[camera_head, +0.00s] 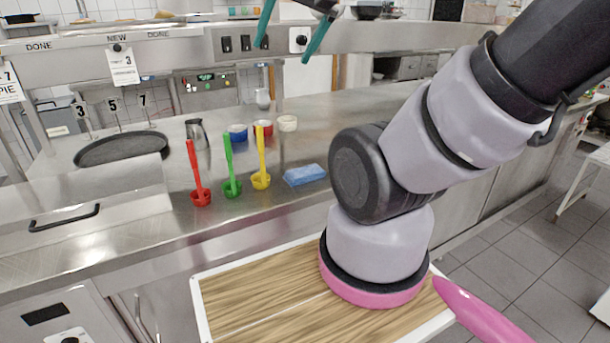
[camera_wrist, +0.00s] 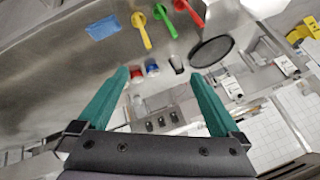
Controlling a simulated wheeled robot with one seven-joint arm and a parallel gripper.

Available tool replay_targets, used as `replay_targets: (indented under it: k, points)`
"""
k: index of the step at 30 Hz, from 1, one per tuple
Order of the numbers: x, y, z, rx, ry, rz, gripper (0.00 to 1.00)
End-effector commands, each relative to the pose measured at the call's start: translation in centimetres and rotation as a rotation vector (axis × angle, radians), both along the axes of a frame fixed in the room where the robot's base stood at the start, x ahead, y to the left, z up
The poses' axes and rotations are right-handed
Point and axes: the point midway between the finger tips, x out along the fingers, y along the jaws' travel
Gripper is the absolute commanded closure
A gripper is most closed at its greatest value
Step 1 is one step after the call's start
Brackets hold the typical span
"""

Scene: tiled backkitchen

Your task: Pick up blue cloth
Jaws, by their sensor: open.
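The blue cloth (camera_head: 305,174) lies flat on the steel counter, just right of the yellow ladle. It also shows in the wrist view (camera_wrist: 103,27), near the top left, beyond my left finger. My gripper (camera_wrist: 160,82) has its two teal fingers spread wide with nothing between them. In the head view my gripper (camera_head: 287,30) shows at the top edge, high above the counter and well apart from the cloth; its upper part is cut off by the frame.
Red (camera_head: 199,180), green (camera_head: 231,170) and yellow (camera_head: 261,165) ladles stand left of the cloth. A steel shelf (camera_head: 200,60) spans the counter. Counter right of the cloth is partly hidden by my arm.

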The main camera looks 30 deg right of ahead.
Motion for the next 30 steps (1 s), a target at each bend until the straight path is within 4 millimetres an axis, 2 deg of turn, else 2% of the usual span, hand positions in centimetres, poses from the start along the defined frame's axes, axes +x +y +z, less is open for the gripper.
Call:
replay_targets:
  k: [5,11,17,21,24,30]
  points:
    - [1.8,-0.3,-0.7,0.060,0.057,-0.040,0.00]
    - [7.0,-1.6,-4.1,0.212,0.232,-0.203,0.00]
    - [12.2,-3.6,-9.6,0.310,0.409,-0.427,0.00]
    - [15.2,-5.3,-14.4,0.329,0.516,-0.604,0.00]
    - [16.9,-6.8,-18.0,0.320,0.574,-0.737,0.00]
    - [19.0,-10.1,-24.6,0.261,0.639,-0.978,0.00]
